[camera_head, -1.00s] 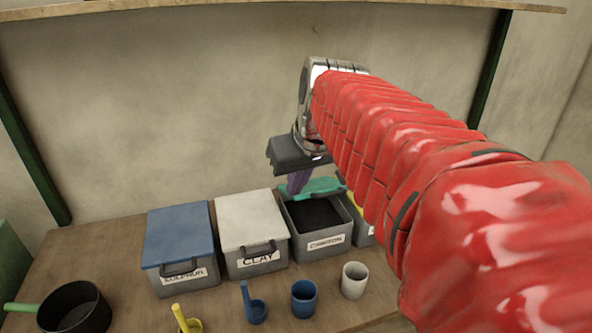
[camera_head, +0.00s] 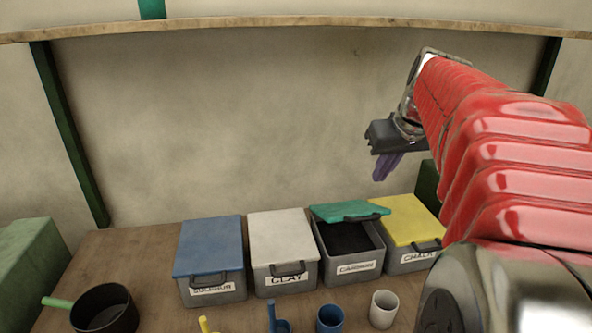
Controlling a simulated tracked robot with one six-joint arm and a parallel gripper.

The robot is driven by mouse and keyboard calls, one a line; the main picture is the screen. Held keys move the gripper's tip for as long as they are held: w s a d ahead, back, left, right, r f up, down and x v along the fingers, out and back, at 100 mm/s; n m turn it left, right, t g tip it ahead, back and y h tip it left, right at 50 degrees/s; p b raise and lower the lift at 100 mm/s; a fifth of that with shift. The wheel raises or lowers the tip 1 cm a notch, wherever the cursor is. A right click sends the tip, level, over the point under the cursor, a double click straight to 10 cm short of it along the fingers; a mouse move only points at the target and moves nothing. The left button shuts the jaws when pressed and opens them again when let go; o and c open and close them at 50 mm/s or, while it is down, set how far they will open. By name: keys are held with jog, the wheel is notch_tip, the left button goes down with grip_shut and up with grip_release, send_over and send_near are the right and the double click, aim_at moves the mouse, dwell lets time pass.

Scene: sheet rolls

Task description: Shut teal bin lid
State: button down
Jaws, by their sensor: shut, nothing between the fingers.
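The teal lid (camera_head: 340,211) is on the grey bin labelled CARBON (camera_head: 357,267), third from the left. It stands partly open, tilted up over the back part, with its dark handle toward the front. The bin's dark inside (camera_head: 347,238) shows below and in front of it. My gripper (camera_head: 382,178), with purple fingers, is shut and empty. It hangs above and to the right of the lid, apart from it. Part of the wrist is hidden by my red arm.
Bins with blue (camera_head: 209,246), white (camera_head: 280,237) and yellow (camera_head: 406,219) lids stand alongside, lids down. Cups (camera_head: 384,309), scoops and a dark pan (camera_head: 104,308) stand in front. A wooden shelf (camera_head: 250,24) runs above at the back.

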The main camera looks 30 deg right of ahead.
send_over(366, 219)
jog(key=f, duration=0.8)
jog(key=shift+w+d+f, duration=0.1)
jog(key=shift+w+f, duration=0.15)
jog(key=shift+w, duration=0.15)
jog(key=shift+s+f, duration=0.2)
jog(key=shift+f, duration=0.35)
jog(key=shift+s+f, duration=0.2)
jog(key=shift+f, duration=0.35)
jog(key=shift+s+f, duration=0.2)
jog(key=shift+f, duration=0.5)
